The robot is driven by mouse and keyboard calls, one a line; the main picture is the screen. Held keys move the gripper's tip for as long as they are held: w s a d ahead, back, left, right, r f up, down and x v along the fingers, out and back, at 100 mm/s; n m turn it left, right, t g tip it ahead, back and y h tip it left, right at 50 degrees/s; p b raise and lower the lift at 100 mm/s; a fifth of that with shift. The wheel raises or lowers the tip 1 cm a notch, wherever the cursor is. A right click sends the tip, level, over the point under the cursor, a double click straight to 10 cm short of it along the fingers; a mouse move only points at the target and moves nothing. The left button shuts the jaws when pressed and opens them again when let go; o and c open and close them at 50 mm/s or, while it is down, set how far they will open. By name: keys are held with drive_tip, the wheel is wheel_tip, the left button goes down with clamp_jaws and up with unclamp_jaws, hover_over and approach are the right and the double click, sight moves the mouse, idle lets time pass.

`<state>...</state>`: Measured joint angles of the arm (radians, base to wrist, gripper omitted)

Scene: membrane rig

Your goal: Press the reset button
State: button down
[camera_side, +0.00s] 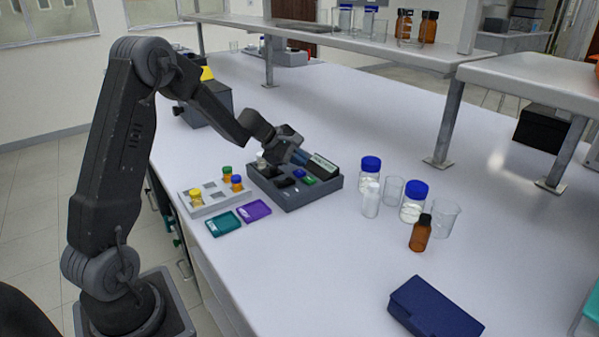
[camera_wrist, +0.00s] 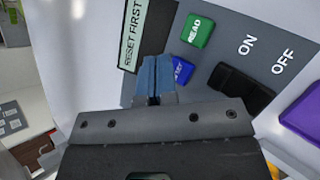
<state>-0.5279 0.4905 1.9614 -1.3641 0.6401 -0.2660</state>
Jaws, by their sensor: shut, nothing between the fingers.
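The dark grey rig (camera_side: 290,199) stands on the bench. Its blue button, likely the reset button (camera_wrist: 182,70), lies beside a green READ button (camera_wrist: 197,29); the blue button also shows in the side view (camera_side: 299,174), its lettering partly hidden. The rig's display (camera_wrist: 133,30) reads "RESET FIRST". My gripper (camera_wrist: 154,80) is shut and empty, its blue-grey fingers just left of the blue button in the wrist view and overlapping its edge. In the side view my gripper (camera_side: 301,157) is over the rig's back part. I cannot tell whether the fingertips touch anything.
A black rocker switch (camera_wrist: 240,88) lies by the ON and OFF labels. A vial tray (camera_side: 208,205), a teal case (camera_side: 223,223) and a purple case (camera_side: 255,210) lie near the rig. Bottles and beakers, including a brown bottle (camera_side: 420,234), stand to its right.

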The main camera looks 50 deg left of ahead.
sight(299, 172)
drive_tip(key=shift+f, duration=0.15)
drive_tip(key=shift+f, duration=0.3)
drive_tip(key=shift+f, duration=0.5)
idle(0.9)
drive_tip(key=shift+r, duration=0.95)
drive_tip(key=shift+r, duration=2.5)
